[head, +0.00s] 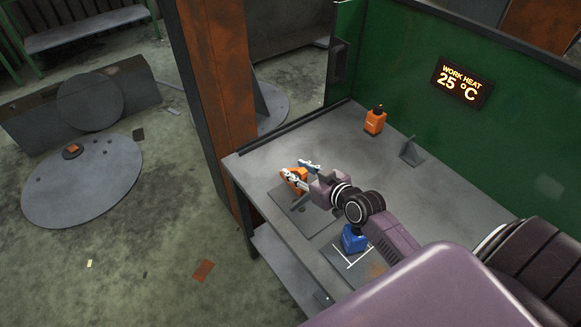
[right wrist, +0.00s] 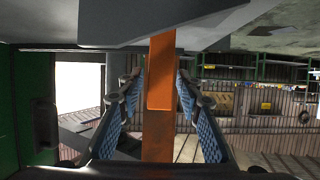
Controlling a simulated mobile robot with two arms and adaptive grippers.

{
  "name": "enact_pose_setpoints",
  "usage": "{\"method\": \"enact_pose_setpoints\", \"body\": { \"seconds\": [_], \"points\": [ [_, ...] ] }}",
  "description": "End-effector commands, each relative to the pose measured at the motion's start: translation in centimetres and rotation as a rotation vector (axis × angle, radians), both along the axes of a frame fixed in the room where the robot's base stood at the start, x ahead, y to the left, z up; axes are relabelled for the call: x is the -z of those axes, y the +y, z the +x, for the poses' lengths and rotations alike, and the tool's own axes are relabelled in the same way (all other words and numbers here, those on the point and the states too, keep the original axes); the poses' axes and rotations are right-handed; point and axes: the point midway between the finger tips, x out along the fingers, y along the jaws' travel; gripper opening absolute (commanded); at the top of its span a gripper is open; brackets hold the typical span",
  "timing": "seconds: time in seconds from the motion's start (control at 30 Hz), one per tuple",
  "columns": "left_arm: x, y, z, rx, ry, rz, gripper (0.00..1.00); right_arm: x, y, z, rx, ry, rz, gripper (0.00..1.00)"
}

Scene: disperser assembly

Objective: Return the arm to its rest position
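My right gripper (head: 301,172) is above the near left part of the grey worktable (head: 262,163). Its two fingers are apart. My right arm (head: 385,232) reaches in from the lower right. My left gripper is not in view.
A blue container (head: 353,238) stands beside my forearm near a white-marked plate. An orange container (head: 375,120) and a grey bracket (head: 409,152) stand at the back. A green wall (head: 410,75) bounds the table; a rusty pillar (head: 218,80) rises at its left corner.

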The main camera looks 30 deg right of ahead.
Motion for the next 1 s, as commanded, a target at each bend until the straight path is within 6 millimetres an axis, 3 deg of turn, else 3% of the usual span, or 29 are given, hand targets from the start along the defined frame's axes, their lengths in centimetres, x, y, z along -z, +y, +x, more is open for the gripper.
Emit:
{"method": "enact_pose_setpoints", "body": {
  "seconds": [0.17,0.67,0.77,1.0],
  "points": [
    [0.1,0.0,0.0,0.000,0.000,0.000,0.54,-0.4,-0.1,-0.9,0.000,-0.001,-0.001,0.33],
    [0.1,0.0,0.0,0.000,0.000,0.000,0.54,-0.5,-0.1,-1.0,0.000,-0.001,0.000,0.33],
    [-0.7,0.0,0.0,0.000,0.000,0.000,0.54,-1.3,-0.1,-0.9,0.000,-0.001,0.000,0.33],
    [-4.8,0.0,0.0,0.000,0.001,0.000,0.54,-5.4,-0.1,-0.9,0.000,-0.001,0.000,0.33]
  ]
}}
